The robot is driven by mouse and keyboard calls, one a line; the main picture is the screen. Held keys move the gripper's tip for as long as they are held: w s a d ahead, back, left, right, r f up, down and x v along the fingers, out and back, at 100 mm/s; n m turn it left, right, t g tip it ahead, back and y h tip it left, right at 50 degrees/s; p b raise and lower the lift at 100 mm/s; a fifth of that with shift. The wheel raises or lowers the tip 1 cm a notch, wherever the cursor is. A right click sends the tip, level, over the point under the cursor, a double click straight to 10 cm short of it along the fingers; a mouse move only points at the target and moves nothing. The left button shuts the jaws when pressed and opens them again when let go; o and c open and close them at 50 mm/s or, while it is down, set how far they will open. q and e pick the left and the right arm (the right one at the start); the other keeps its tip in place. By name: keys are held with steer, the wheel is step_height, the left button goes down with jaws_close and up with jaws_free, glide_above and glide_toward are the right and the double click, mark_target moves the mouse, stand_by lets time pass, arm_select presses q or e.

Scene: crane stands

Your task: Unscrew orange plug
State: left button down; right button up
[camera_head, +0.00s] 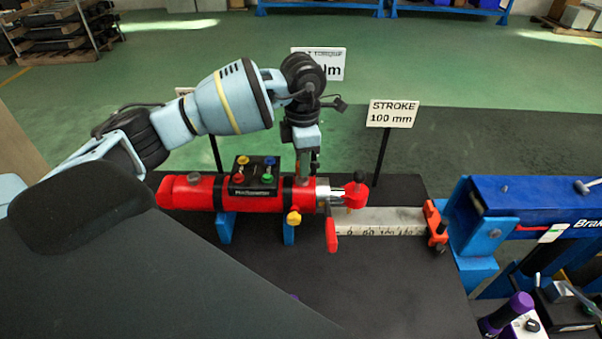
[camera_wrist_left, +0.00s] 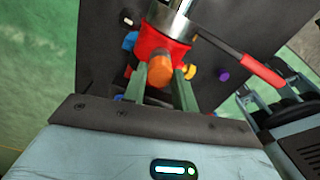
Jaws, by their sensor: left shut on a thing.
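The orange plug (camera_wrist_left: 160,71) shows in the left wrist view, on the red cylinder body (camera_wrist_left: 149,44). My left gripper (camera_wrist_left: 160,85) has its two greenish fingers on either side of the plug, shut on it. In the head view my left gripper (camera_head: 308,168) reaches down from above onto the right part of the red cylinder (camera_head: 188,193), near its silver end. The plug cannot be made out there, behind the fingers. My right gripper is in neither view.
A black block with coloured knobs (camera_head: 254,177) sits on the cylinder, left of the gripper. A red lever (camera_head: 331,236) hangs at the silver end. A ruler (camera_head: 380,229) and a blue brake unit (camera_head: 510,205) lie to the right. A STROKE sign (camera_head: 393,113) stands behind.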

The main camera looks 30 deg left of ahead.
arm_select(q)
steer(key=shift+r, duration=1.4)
